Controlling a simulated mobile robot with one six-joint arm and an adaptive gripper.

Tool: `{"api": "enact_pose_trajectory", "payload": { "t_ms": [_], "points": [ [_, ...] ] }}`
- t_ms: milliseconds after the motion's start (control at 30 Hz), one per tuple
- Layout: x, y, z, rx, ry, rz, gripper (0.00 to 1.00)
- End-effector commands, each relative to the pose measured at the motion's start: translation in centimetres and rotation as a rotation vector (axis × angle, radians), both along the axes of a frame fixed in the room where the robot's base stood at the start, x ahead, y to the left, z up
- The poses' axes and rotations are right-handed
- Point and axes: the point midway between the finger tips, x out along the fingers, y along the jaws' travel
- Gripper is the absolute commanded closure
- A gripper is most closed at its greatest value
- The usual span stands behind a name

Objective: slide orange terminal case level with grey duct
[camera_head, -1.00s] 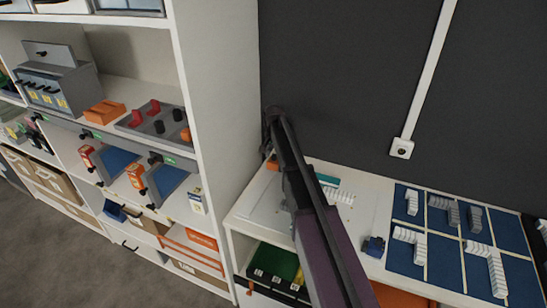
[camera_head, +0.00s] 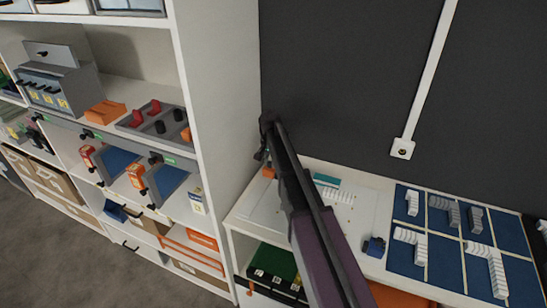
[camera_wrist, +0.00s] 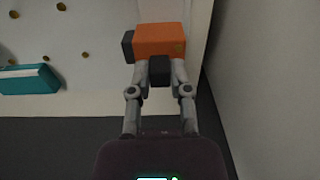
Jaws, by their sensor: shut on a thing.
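The orange terminal case (camera_wrist: 160,40) is at the top middle of the wrist view, with a dark part at its left end and a dark block below it between my fingers. My gripper (camera_wrist: 161,68) is shut on the case from below in that view. In the head view, a small orange bit of the case (camera_head: 269,172) shows left of my arm, at the back left of the white worktop. A light ribbed strip (camera_head: 338,195) lies on the board right of my arm. I cannot tell whether it is the grey duct.
A teal block (camera_head: 326,180) lies behind the strip, and also shows in the wrist view (camera_wrist: 30,79). A blue tray (camera_head: 405,260) of ribbed pieces and a small dark blue block (camera_head: 374,247) are to the right. The shelf's side panel (camera_head: 222,100) stands close left.

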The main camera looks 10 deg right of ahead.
Motion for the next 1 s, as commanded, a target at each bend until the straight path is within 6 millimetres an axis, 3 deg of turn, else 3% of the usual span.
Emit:
{"api": "enact_pose_trajectory", "payload": {
  "t_ms": [33, 200, 500, 1000],
  "points": [
    [-1.7, 0.8, 0.0, 0.001, 0.001, 0.003, 1.00],
    [-5.5, 3.4, 0.0, 0.001, 0.001, 0.004, 1.00],
    [-10.5, 6.8, 0.0, 0.001, 0.001, 0.003, 1.00],
    [-11.3, 7.6, 0.0, 0.001, 0.002, 0.000, 1.00]
  ]
}}
